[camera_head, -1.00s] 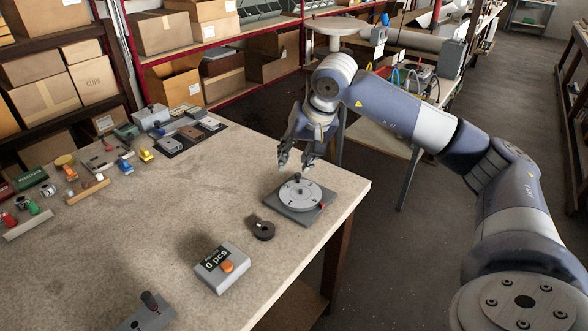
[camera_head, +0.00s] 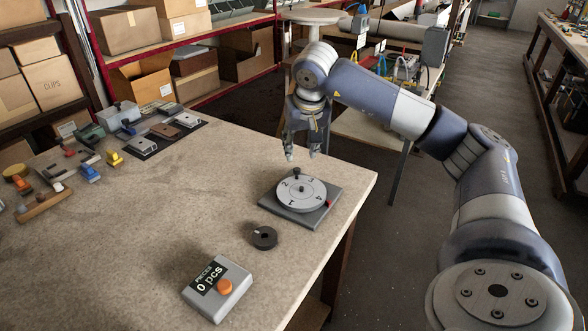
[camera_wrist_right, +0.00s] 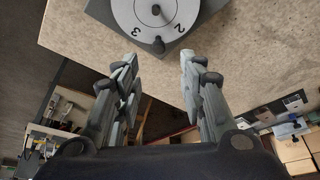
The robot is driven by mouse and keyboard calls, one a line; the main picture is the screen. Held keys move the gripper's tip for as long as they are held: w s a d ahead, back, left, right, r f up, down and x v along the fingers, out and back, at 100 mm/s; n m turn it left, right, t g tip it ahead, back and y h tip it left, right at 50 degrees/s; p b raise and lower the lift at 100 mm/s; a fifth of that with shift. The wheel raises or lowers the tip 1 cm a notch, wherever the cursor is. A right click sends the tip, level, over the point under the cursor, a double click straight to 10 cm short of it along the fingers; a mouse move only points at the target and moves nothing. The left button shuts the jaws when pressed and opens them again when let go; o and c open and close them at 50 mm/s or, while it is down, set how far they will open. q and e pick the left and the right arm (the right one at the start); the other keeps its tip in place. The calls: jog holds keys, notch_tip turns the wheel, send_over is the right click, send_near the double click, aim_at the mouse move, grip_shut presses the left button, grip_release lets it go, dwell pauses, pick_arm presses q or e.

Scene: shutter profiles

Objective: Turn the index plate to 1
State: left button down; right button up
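The index plate (camera_head: 313,190) is a light grey round disc on a square dark grey base (camera_head: 306,217) near the table's right corner. The numbers 2 and 1 show on its near left side. A dark knob (camera_head: 297,172) stands at its far rim, and a red pointer (camera_head: 329,203) sits at the right of the base. In the right wrist view the knob (camera_wrist_right: 158,44) lies between 3 and 2. My right gripper (camera_head: 302,155) is open and empty, fingers downward, just behind and above the plate, apart from the knob. My left gripper is not in view.
A dark ring-shaped part (camera_head: 264,238) lies in front of the plate. A counter box (camera_head: 217,289) with an orange button reads 0 pcs. Several small parts and a dark mat (camera_head: 165,137) are at the far left. The middle of the table is clear.

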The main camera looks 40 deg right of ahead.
aim_at(297, 169)
jog(key=x, duration=0.9)
jog(key=shift+f+p, duration=0.25)
jog(key=shift+p, duration=0.1)
grip_shut()
